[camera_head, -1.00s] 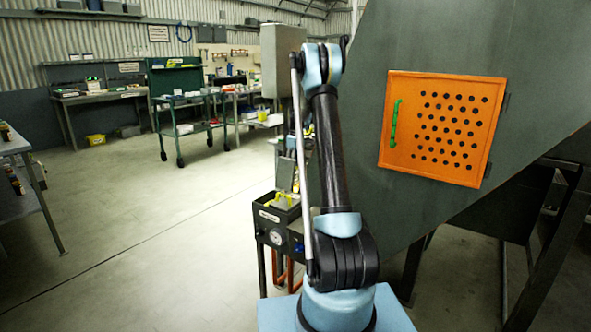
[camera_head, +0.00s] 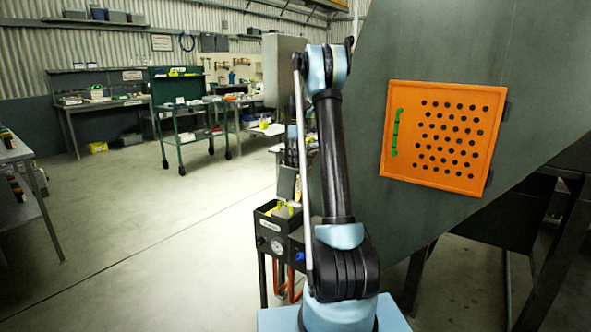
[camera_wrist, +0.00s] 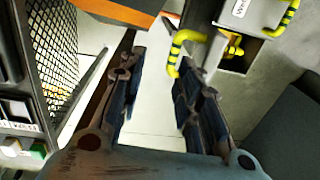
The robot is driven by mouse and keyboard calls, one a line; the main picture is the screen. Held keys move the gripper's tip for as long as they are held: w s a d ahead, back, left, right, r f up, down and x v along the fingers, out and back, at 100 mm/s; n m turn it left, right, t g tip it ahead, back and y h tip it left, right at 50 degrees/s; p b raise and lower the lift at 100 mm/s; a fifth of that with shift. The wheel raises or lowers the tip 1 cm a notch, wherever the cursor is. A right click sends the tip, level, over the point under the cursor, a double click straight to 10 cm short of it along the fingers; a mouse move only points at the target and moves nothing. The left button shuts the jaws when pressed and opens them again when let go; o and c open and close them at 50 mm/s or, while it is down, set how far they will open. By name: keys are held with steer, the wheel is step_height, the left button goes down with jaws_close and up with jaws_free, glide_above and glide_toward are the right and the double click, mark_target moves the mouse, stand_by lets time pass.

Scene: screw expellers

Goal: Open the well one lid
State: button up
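My gripper (camera_wrist: 158,65) is open in the wrist view, with pale floor showing between its fingers. A yellow-and-black striped handle (camera_wrist: 172,55) is just beyond the right fingertip; I cannot tell whether they touch. A second striped handle (camera_wrist: 285,20) is at the upper right, beside a grey labelled plate (camera_wrist: 240,12). A dark opening with a yellow part (camera_wrist: 234,48) lies below that plate. In the head view a black box (camera_head: 268,224) with a label and yellow parts on top stands left of my arm. Which part is the well one lid is unclear, and my gripper is hidden there.
A dark sloped machine body (camera_head: 440,40) with an orange perforated door (camera_head: 440,185) and green handle stands right of my arm. A mesh-fronted unit (camera_wrist: 52,40) is at the wrist view's left. Workbenches and a green trolley (camera_head: 187,115) stand farther back.

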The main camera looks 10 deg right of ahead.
steer(key=shift+r, duration=1.55)
steer(key=s+a+r+m+t, duration=0.15)
steer(key=s+r, duration=0.25)
steer(key=s, duration=1.1)
steer(key=s+r+m, duration=0.3)
steer(key=s, duration=1.3)
steer(key=s+f+m, duration=0.1)
steer(key=s+f, duration=0.4)
steer(key=s, duration=0.4)
steer(key=s+f+m+t, duration=0.1)
steer(key=s+f+m, duration=0.1)
steer(key=s+f, duration=0.4)
steer(key=s+f+m, duration=0.1)
steer(key=s+f, duration=0.5)
steer(key=s, duration=0.7)
steer(key=shift+f+h, duration=0.15)
steer(key=shift+h, duration=0.15)
steer(key=shift+s, duration=0.1)
